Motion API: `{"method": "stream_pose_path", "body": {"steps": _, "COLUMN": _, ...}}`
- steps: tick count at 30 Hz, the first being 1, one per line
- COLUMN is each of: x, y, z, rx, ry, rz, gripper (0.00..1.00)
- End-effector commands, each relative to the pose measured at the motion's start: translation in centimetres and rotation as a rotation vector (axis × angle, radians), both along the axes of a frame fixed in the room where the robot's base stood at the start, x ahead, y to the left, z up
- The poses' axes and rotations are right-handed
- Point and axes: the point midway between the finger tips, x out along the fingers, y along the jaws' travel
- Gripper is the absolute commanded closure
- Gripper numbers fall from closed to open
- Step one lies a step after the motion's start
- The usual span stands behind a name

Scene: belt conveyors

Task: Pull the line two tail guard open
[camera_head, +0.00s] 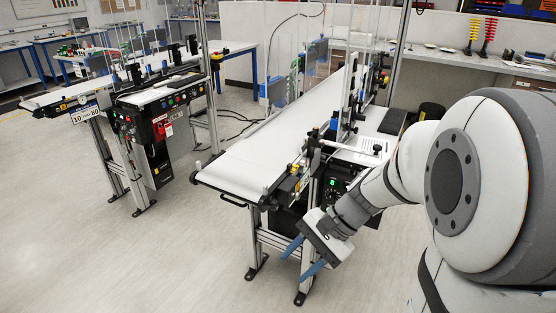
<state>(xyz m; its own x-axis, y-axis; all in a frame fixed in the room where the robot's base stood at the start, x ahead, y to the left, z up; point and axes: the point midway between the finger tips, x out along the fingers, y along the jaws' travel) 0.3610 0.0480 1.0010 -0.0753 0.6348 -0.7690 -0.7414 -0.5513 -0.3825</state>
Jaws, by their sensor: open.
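My gripper (298,260) has two blue fingers, spread apart and empty. It hangs low beside the near right leg of the nearer belt conveyor (248,160), below belt height, with the fingers pointing down and left. The conveyor's white belt runs from the near end up to the back right. No part can be made out for certain as the line two tail guard; I see no label naming it. Clear upright panels (275,92) stand along the far part of this belt. My arm hides part of the conveyor's right side.
A control box with a green lit display (333,183) sits right of the near belt end, close above my gripper. A second conveyor (62,97) with a red-and-black control panel (160,128) stands at the left. The floor (150,260) at front left is clear.

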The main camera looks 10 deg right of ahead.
Motion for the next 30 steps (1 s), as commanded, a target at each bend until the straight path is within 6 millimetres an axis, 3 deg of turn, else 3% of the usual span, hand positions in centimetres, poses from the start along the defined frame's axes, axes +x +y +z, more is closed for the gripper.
{"method": "stream_pose_path", "body": {"steps": 5, "x": 6.4, "y": -1.0, "z": -0.1, "rx": 0.359, "ry": 0.207, "rz": -0.359, "gripper": 0.57}}
{"method": "stream_pose_path", "body": {"steps": 12, "x": 14.4, "y": -6.8, "z": -1.1, "rx": 0.789, "ry": 0.352, "rz": -0.763, "gripper": 0.57}}
{"method": "stream_pose_path", "body": {"steps": 19, "x": 17.6, "y": -11.1, "z": -2.2, "rx": 0.989, "ry": 0.379, "rz": -0.942, "gripper": 0.57}}
{"method": "stream_pose_path", "body": {"steps": 23, "x": 18.4, "y": -10.9, "z": -2.3, "rx": 1.014, "ry": 0.382, "rz": -0.96, "gripper": 0.57}}
{"method": "stream_pose_path", "body": {"steps": 30, "x": 20.6, "y": -7.7, "z": -2.2, "rx": 1.011, "ry": 0.383, "rz": -0.957, "gripper": 0.57}}
